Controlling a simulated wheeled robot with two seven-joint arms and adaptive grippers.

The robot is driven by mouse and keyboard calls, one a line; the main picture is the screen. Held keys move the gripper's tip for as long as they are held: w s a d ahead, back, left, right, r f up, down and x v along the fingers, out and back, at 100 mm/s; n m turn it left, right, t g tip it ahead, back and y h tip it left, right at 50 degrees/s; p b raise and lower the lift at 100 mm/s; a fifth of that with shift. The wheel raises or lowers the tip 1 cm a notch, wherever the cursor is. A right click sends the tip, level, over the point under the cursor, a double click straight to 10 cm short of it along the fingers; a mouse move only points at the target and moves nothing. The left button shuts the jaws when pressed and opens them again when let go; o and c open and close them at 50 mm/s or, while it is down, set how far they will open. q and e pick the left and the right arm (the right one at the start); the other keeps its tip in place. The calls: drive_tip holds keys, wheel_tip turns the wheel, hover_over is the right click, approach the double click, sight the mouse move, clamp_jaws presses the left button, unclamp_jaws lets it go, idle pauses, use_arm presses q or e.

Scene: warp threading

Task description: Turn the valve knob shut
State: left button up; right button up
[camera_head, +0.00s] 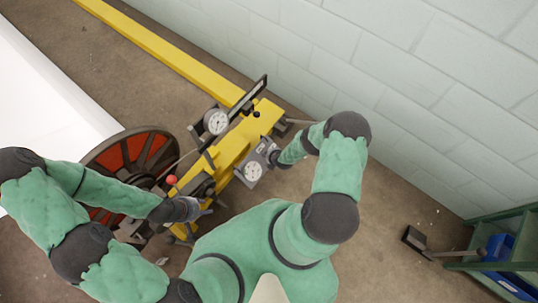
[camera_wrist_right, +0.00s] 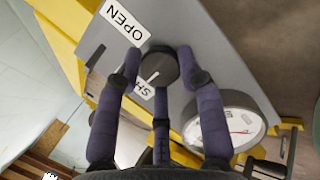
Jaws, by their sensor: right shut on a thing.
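The black valve knob (camera_wrist_right: 159,67) sits on a grey panel (camera_wrist_right: 215,60) in the right wrist view. A short pale mark on the knob lies at its lower-left side. The OPEN label (camera_wrist_right: 124,23) is above left of it; the other label (camera_wrist_right: 143,90), reading "SH", is below left and partly hidden by a finger. My right gripper (camera_wrist_right: 158,70) has its purple fingers closed around the knob. In the head view my right gripper (camera_head: 278,157) is at the grey panel, and the knob is hidden. My left gripper (camera_head: 200,210) is beside the yellow machine; its finger opening is unclear.
A round gauge (camera_wrist_right: 225,122) is on the same panel, close to my right fingers. The yellow machine (camera_head: 232,146) carries another gauge (camera_head: 216,122) and a red-ball lever (camera_head: 171,180). A red spoked wheel (camera_head: 128,160) is at left. A block wall (camera_head: 400,70) stands behind.

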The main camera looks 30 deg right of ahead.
drive_tip(key=shift+s+d+f+n, duration=0.1)
drive_tip(key=shift+s+d+n, duration=0.1)
drive_tip(key=shift+d+n, duration=0.1)
idle(0.4)
drive_tip(key=o, duration=1.1)
drive_tip(key=shift+v, duration=6)
